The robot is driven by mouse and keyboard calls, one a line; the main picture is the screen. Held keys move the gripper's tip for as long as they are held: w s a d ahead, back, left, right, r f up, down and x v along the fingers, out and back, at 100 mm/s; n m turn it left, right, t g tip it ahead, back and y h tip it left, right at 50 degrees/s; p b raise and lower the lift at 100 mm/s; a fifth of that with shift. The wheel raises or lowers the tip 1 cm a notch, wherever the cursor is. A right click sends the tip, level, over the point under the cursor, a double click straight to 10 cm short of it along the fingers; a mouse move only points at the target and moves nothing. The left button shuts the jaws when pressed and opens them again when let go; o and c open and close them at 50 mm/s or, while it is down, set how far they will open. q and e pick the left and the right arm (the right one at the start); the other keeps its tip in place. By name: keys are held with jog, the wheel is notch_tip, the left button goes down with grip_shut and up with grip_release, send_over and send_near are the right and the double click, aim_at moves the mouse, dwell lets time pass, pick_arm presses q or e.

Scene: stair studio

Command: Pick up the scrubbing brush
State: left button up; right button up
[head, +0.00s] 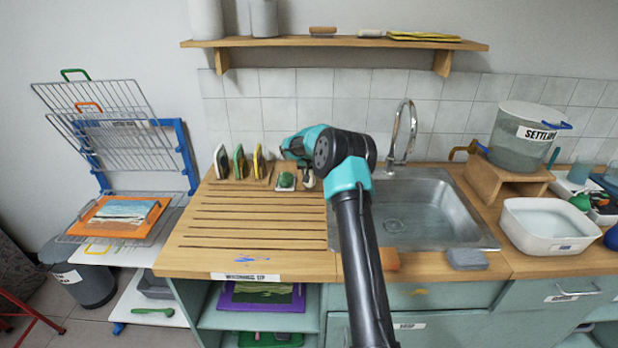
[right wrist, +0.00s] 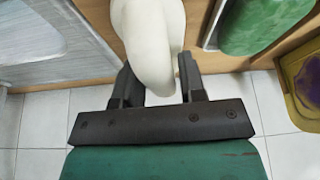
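A pale, cream-coloured rounded object, which I take to be the scrubbing brush (head: 308,181), is at the right edge of the wooden draining board, between a small white dish and the sink. Most of it is hidden by my right arm in the head view. In the right wrist view the brush (right wrist: 150,40) fills the space between the fingers of my right gripper (right wrist: 158,82). Both fingers appear to touch its sides, and wood shows close behind it. In the head view my right gripper (head: 303,165) reaches down over it. My left gripper is not in view.
The white dish with a green item (head: 286,180) is just left of the gripper. The steel sink (head: 425,225) and tap (head: 404,130) are to the right. Upright brushes or pads (head: 239,162) stand behind left. The slatted draining board (head: 245,225) is otherwise clear.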

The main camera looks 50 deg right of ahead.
jog(key=c, duration=0.6)
jog(key=shift+r, duration=0.1)
jog(key=shift+c, duration=0.2)
jog(key=shift+r, duration=1.75)
jog(key=s+a+r, duration=0.1)
jog(key=s+a, duration=0.9)
jog(key=a, duration=0.2)
jog(key=shift+s+r, duration=0.15)
jog(key=shift+s, duration=0.15)
